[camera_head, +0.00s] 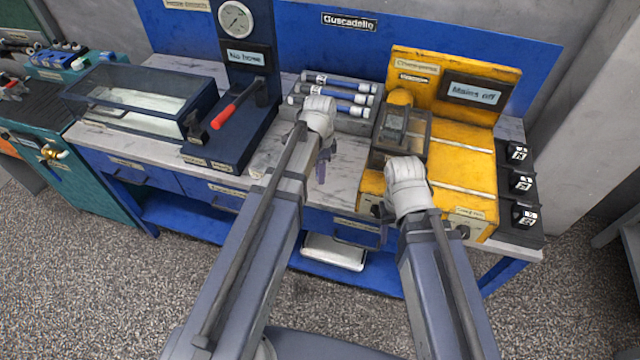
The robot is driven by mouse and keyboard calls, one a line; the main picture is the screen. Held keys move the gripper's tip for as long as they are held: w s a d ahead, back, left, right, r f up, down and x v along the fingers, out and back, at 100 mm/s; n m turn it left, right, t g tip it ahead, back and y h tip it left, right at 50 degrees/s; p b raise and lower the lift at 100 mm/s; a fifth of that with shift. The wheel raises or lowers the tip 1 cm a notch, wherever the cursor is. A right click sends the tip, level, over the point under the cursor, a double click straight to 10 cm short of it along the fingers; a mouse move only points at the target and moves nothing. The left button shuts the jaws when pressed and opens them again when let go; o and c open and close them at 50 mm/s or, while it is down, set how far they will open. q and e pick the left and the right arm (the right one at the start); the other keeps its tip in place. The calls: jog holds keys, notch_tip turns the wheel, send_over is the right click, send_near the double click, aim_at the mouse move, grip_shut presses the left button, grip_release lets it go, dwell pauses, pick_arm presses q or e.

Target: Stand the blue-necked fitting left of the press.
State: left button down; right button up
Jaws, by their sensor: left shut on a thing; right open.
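The press (262,95) is a dark blue stand with a round gauge on top and a red-handled lever, at the back left of the bench. My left gripper (323,164) is over the marble top to the right of the press. It is shut on a small dark bluish thing, mostly hidden by my wrist; I cannot tell whether this is the blue-necked fitting.
A clear-lidded tank (140,100) stands left of the press. Blue and white cylinders (338,92) lie in a rack behind my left gripper. Black blocks (520,190) stand at the right end. A narrow marble strip (120,141) is free in front of the tank.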

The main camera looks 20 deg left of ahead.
pick_arm(q)
jog(key=shift+f+b, duration=1.8)
jog(key=shift+f, duration=0.15)
jog(key=shift+f+b, duration=0.15)
jog(key=shift+b, duration=0.15)
jog(key=c, duration=0.6)
grip_release()
jog(key=shift+c, duration=0.2)
jog(key=shift+r, duration=0.2)
notch_tip(320, 180, up, 12)
jog(key=p, duration=1.2)
jog(key=shift+r+p, duration=0.15)
jog(key=shift+p, duration=0.2)
jog(key=s+d+n+y, duration=0.1)
jog(key=s+d+n, duration=0.7)
jog(key=s, duration=0.6)
jog(key=shift+s+d+n, duration=0.25)
jog(key=shift+d+n, duration=0.05)
jog(key=shift+d, duration=0.95)
